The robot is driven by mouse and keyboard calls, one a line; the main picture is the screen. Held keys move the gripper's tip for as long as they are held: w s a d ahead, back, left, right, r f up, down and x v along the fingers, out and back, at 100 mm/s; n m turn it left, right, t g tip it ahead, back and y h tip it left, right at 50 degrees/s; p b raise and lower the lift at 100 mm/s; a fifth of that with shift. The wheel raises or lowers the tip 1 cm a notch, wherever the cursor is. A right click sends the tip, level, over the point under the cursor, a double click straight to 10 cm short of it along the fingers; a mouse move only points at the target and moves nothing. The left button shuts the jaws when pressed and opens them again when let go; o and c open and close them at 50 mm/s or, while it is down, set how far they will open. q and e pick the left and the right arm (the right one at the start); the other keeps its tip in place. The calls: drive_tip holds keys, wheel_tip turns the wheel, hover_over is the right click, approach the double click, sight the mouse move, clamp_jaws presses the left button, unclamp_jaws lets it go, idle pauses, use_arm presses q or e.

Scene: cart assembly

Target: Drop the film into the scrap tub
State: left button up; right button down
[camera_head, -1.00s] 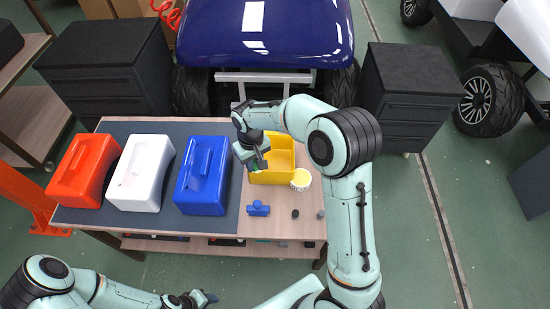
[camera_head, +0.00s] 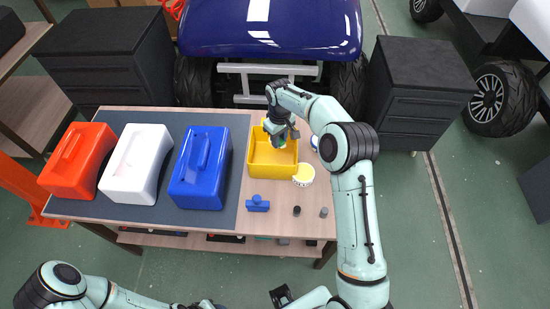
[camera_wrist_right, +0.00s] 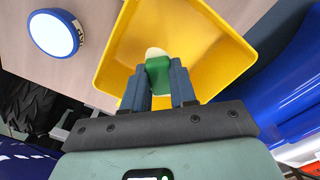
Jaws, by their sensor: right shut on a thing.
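The yellow tub (camera_head: 274,185) stands on the right half of the workbench, open at the top; its inside also shows in the right wrist view (camera_wrist_right: 215,62). My right gripper (camera_head: 280,140) is over the far part of the tub, pointing down. In the right wrist view its two dark fingers (camera_wrist_right: 158,78) are shut on a small green piece with a pale tip (camera_wrist_right: 158,66), which I take to be the film. The piece is above the tub's floor. My left gripper (camera_head: 200,304) is at the bottom edge, mostly cut off, its jaws unclear.
A small blue part (camera_head: 258,204) and two dark pegs lie in front. Red (camera_head: 77,160), white (camera_head: 136,163) and blue (camera_head: 201,168) boxes fill the left mat.

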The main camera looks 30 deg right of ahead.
drive_tip(key=shift+f, duration=0.7)
use_arm(q)
drive_tip(key=shift+s+f, duration=0.25)
drive_tip(key=shift+f, duration=0.15)
use_arm(e)
drive_tip(key=c, duration=0.8)
unclamp_jaws()
drive_tip(key=shift+r, duration=0.15)
use_arm(q)
drive_tip(key=shift+w+r+p, duration=0.4)
drive_tip(key=shift+r, duration=0.2)
drive_tip(key=shift+w+r+p, duration=0.35)
drive_tip(key=shift+r, duration=0.2)
use_arm(e)
wheel_tip(320, 180, up, 13)
drive_tip(key=shift+r, duration=0.1)
